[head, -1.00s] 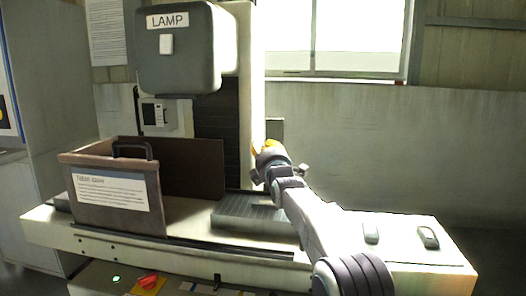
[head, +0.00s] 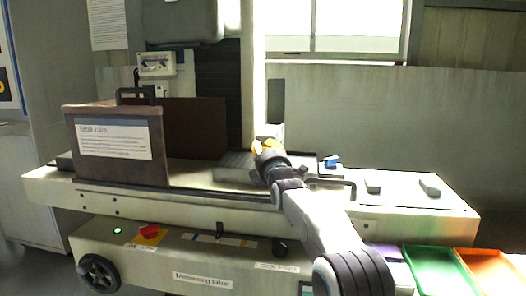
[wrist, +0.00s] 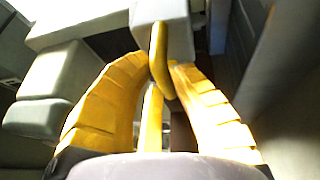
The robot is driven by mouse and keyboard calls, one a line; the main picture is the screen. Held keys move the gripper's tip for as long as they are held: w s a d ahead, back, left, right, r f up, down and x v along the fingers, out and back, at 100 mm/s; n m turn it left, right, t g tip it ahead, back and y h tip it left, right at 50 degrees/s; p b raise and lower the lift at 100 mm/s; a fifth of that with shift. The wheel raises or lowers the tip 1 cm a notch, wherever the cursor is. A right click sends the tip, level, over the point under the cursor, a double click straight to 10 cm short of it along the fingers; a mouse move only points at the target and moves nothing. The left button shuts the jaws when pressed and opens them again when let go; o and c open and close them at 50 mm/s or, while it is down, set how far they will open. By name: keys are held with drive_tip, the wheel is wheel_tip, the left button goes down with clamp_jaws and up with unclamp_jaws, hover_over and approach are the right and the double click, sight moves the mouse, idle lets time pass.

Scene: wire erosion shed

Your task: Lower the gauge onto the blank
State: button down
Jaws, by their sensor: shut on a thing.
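I cannot pick out the blank with certainty. A low grey ribbed plate (head: 232,170) lies on the table beside my gripper, partly hidden by it. Contact between the held block and anything below cannot be told.
A brown open-topped guard (head: 115,160) stands on the table's left. A small blue piece (head: 331,162) sits just right of my gripper. Two grey objects (head: 372,185) (head: 430,186) lie at the right. Green (head: 440,275) and orange (head: 490,270) trays are at lower right.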

drive_tip(key=shift+f, duration=0.9)
drive_tip(key=c, duration=1.4)
unclamp_jaws()
drive_tip(key=shift+s+a, duration=0.15)
drive_tip(key=shift+o, duration=0.2)
drive_tip(key=shift+v, duration=1.15)
drive_tip(key=r+v, duration=0.1)
drive_tip(key=v, duration=0.8)
drive_tip(key=shift+s, duration=0.45)
